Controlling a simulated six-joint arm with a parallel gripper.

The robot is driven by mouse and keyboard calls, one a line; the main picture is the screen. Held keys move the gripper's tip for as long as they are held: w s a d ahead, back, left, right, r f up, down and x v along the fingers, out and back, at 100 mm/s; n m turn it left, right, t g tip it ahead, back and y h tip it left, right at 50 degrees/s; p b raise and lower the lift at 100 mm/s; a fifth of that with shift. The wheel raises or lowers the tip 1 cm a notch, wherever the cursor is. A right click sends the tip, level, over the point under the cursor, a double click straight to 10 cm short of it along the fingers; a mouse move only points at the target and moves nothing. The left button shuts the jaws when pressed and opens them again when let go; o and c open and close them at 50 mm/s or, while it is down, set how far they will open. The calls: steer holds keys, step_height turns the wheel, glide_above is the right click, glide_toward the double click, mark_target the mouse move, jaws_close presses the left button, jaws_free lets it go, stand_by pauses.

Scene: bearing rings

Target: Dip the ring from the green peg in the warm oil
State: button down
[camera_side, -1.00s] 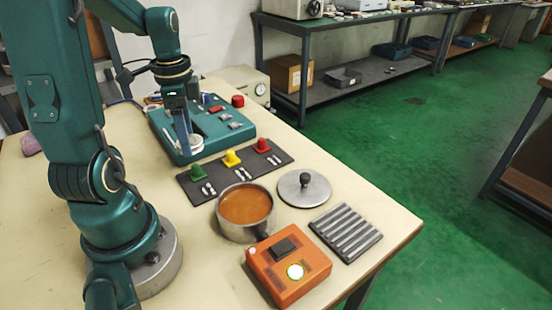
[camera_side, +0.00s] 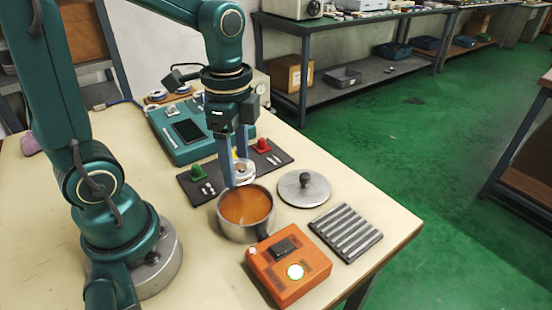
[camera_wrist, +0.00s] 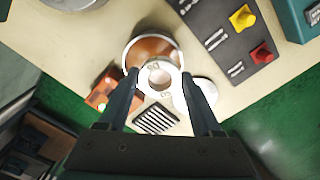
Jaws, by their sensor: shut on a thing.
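A pale metal ring (camera_side: 245,172) is between the fingers of my gripper (camera_side: 236,180), which is shut on it. The ring is held level just above the back rim of the pot of orange-brown oil (camera_side: 246,206). In the wrist view the ring (camera_wrist: 160,65) sits between the fingertips and covers part of the oil (camera_wrist: 147,46). The green peg (camera_side: 197,172) stands bare on the dark peg board (camera_side: 222,184). The yellow peg is mostly hidden behind my fingers in the side view but shows in the wrist view (camera_wrist: 242,18).
The metal lid (camera_side: 304,190) lies right of the pot. A ridged rack (camera_side: 346,233) and an orange box with a lit dial (camera_side: 288,265) stand in front. The red peg (camera_side: 262,145) is behind; a teal instrument (camera_side: 180,150) stands farther back.

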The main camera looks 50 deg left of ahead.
steer(key=shift+m, duration=0.4)
steer(key=shift+s+d+f, duration=0.1)
steer(key=shift+d+f, duration=0.15)
steer(key=shift+f, duration=0.4)
steer(key=shift+w+d+f, duration=0.1)
steer(key=shift+d+f, duration=0.15)
steer(key=shift+f, duration=0.45)
steer(key=shift+s+d+f, duration=0.1)
steer(key=shift+d+f, duration=0.15)
steer(key=shift+f, duration=0.4)
steer(key=shift+f, duration=0.15)
steer(key=shift+f, duration=1.2)
steer(key=shift+f, duration=1.3)
stand_by(2.8)
